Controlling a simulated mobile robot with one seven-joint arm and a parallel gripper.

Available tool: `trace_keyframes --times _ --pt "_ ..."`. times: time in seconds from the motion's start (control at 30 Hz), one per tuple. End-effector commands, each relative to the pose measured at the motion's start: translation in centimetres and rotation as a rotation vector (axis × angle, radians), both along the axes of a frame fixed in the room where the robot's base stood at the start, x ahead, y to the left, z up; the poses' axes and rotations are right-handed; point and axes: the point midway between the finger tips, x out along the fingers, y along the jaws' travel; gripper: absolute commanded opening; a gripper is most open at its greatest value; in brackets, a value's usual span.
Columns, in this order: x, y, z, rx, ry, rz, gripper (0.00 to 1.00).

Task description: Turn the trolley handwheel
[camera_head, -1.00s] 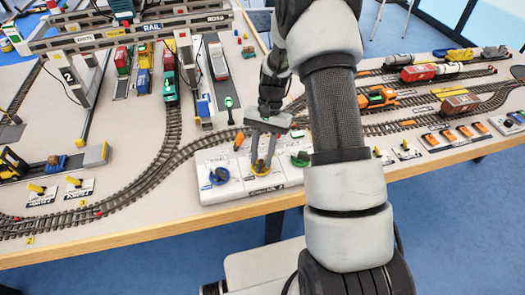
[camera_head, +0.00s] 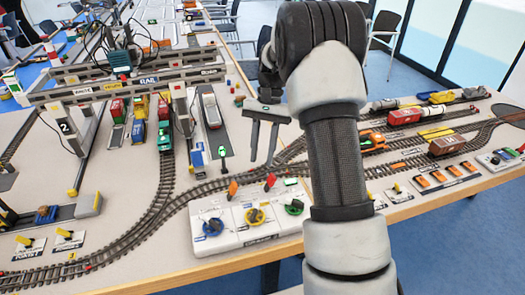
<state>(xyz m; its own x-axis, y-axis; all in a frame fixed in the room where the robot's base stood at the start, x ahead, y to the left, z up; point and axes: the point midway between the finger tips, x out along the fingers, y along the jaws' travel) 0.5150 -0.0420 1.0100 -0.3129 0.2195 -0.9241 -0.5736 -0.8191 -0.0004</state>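A white control box (camera_head: 238,241) on the table's front part carries three small handwheels in a row: a blue one (camera_head: 212,227), a yellow one (camera_head: 255,216) and a green one (camera_head: 294,207). Labels on the box are too small to read, so I cannot tell by name which is the trolley handwheel. My gripper (camera_head: 262,163) points down, above and behind the box, clear of all three wheels. Its two long grey fingers are apart with nothing between them. The wheels are not covered.
Gantry cranes (camera_head: 150,78) span the tracks at back left. A curved rail track (camera_head: 160,210) passes left of the box. Wagons stand at right. The table's front edge is near the box.

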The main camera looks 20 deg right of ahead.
Motion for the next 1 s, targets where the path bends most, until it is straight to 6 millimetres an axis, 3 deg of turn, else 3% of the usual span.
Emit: trace_keyframes --times 0.7,0.87,1.0 --pt "-0.5 0.4 -0.1 0.001 0.001 0.001 0.28" --pt "-1.3 0.8 -2.0 0.001 0.004 0.002 0.28" --pt "-2.2 1.5 -4.7 0.001 0.005 0.002 0.28"
